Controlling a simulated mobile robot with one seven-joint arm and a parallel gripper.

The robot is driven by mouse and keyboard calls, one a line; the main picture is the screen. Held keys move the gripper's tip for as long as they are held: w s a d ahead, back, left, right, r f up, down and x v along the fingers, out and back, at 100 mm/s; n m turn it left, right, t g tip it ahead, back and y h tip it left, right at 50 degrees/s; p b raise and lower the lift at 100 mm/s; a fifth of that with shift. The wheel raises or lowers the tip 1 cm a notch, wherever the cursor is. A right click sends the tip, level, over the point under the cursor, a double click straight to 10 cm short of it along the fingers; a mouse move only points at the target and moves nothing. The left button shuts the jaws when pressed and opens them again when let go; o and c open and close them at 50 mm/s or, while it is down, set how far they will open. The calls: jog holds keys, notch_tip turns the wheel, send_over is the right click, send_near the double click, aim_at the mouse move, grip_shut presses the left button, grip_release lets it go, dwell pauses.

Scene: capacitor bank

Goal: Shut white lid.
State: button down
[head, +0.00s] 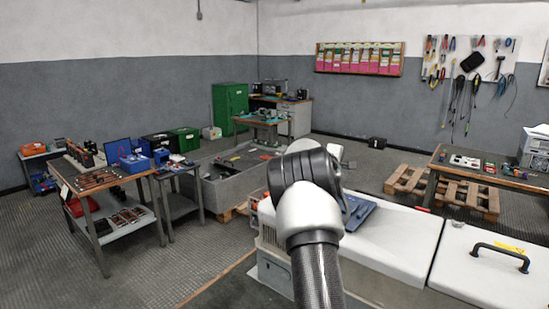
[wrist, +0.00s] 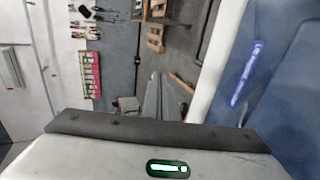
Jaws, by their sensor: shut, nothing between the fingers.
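Two white lids show in the head view on a low grey cabinet at the right. The nearer-right lid (head: 480,262) lies flat and has a black handle (head: 500,256). The other white lid (head: 398,240) also looks flat; my arm covers part of it, and I cannot tell which lid is meant. A blue object (head: 357,212) lies at its left part, partly behind my arm. In the wrist view my gripper (wrist: 157,85) shows as narrow grey fingers, shut and empty. In the head view my arm hides most of the gripper, so its distance from the lids is unclear.
A blue surface (wrist: 270,70) and a pale edge (wrist: 213,60) fill the right of the wrist view. In the head view, a workbench (head: 500,176) and wooden pallets (head: 410,183) stand behind the cabinet. A cluttered table (head: 105,180) stands left. Floor between is open.

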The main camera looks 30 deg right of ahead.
jog(key=shift+w+d+f+y+p, duration=0.1)
jog(key=shift+d+f+y+p, duration=0.1)
jog(key=shift+f+p, duration=0.25)
jog(key=shift+d+f+y+p, duration=0.1)
jog(key=shift+f+y+p, duration=0.1)
jog(key=shift+f+p, duration=0.25)
jog(key=shift+a, duration=0.1)
jog(key=b+v, duration=0.3)
jog(key=v, duration=1.4)
jog(key=shift+a, duration=0.2)
